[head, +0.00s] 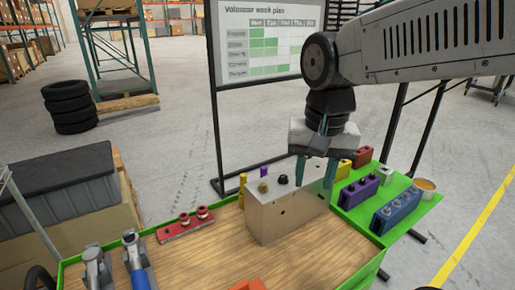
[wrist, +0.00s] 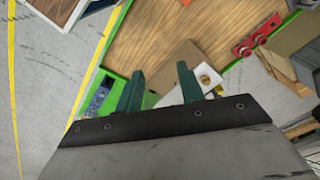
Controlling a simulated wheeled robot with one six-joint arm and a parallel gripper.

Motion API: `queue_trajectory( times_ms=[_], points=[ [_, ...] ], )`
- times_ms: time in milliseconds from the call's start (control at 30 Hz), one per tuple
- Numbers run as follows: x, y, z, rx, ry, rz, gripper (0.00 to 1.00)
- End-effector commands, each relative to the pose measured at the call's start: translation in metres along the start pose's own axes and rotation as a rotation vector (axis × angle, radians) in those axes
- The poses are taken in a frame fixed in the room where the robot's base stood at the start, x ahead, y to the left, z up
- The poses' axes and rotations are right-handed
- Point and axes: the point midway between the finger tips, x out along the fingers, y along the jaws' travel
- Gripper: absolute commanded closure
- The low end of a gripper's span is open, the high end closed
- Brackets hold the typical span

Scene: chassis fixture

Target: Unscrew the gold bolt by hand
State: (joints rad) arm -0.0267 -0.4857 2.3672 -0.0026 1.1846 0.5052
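In the wrist view, the gold bolt (wrist: 204,79) shows just right of the right finger. My gripper (head: 315,178) points down over the right part of the block, right of the gold bolt and apart from it. A black bolt (head: 283,179) also sits on the block's top. The fingers hide part of the block's right end.
Purple and yellow pieces (head: 243,184) stand behind the block. A red holder (head: 186,224) lies at left, near tools (head: 133,258). Blue (head: 396,207), purple (head: 359,192) and other coloured holders and a bowl (head: 425,188) stand on the green side shelf. The front worktop is mostly clear.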

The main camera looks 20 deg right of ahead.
Motion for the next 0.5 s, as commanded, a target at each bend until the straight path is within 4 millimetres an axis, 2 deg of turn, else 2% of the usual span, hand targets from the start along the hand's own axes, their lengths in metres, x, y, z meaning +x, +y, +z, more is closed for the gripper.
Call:
queue_trajectory(
  times_ms=[33,100,300,500],
  points=[
    [0.002,-0.014,-0.020,0.095,-0.016,0.009,0.62],
    [0.006,-0.032,-0.045,0.248,-0.026,0.017,0.62],
    [0.027,-0.076,-0.108,0.631,-0.043,0.043,0.62],
    [0.046,-0.100,-0.141,0.847,-0.048,0.060,0.62]
  ],
)
